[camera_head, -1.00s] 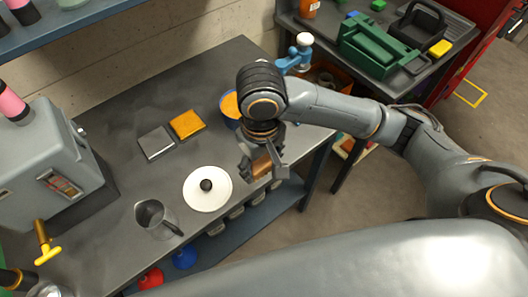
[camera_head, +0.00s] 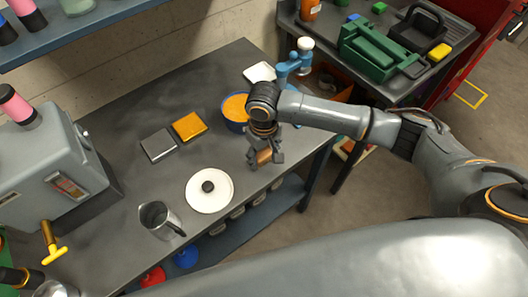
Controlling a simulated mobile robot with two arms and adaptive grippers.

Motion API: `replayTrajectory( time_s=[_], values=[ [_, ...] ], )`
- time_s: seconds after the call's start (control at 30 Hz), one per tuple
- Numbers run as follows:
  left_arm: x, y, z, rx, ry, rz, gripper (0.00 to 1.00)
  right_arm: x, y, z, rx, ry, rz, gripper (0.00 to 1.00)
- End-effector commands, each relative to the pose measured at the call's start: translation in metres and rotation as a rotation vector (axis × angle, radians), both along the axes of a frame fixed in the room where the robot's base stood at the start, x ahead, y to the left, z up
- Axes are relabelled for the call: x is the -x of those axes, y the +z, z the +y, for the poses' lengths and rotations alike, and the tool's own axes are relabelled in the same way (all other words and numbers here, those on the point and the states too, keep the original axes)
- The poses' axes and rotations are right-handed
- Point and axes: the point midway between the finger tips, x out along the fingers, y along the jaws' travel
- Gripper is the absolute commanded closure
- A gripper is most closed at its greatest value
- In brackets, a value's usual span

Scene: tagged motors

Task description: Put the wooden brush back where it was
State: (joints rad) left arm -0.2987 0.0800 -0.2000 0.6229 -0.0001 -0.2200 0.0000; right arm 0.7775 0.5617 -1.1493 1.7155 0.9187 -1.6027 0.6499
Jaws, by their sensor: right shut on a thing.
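The wooden brush (camera_head: 264,156) is a small brown block between the fingers of my right gripper (camera_head: 265,160). The gripper points down and is shut on it, near the right edge of the grey workbench (camera_head: 110,120). The fingers and wrist hide part of the brush. I cannot tell whether the brush touches the bench top. My left gripper does not show.
A blue bowl with orange contents (camera_head: 235,108) stands just behind the gripper. A white lid with a black knob (camera_head: 209,190), a metal pitcher (camera_head: 158,219), an orange square (camera_head: 189,126) and a grey square (camera_head: 158,144) lie to the left. A blue vise (camera_head: 289,68) is behind.

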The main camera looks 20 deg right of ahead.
Motion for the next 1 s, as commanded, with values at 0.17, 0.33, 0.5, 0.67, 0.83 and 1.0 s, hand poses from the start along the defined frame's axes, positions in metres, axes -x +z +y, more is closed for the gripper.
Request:
replayTrajectory(
  time_s=[0.17,0.33,0.5,0.67,0.83,1.0],
  values=[
    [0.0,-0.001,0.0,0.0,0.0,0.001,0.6,0.0,0.0,0.0,0.0,0.0,-0.001,0.69],
    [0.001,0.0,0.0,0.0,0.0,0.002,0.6,0.0,-0.003,0.0,-0.001,-0.001,-0.001,0.29],
    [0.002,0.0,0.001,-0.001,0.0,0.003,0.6,0.0,-0.003,0.0,0.0,-0.001,-0.001,0.16],
    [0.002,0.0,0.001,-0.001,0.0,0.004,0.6,0.0,-0.002,0.0,0.0,-0.001,-0.001,0.16],
    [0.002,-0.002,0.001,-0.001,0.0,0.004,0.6,-0.001,0.004,0.0,-0.002,-0.001,-0.002,0.16],
    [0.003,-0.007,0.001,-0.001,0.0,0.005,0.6,-0.001,0.032,0.001,-0.004,-0.001,-0.005,0.16]
  ],
)
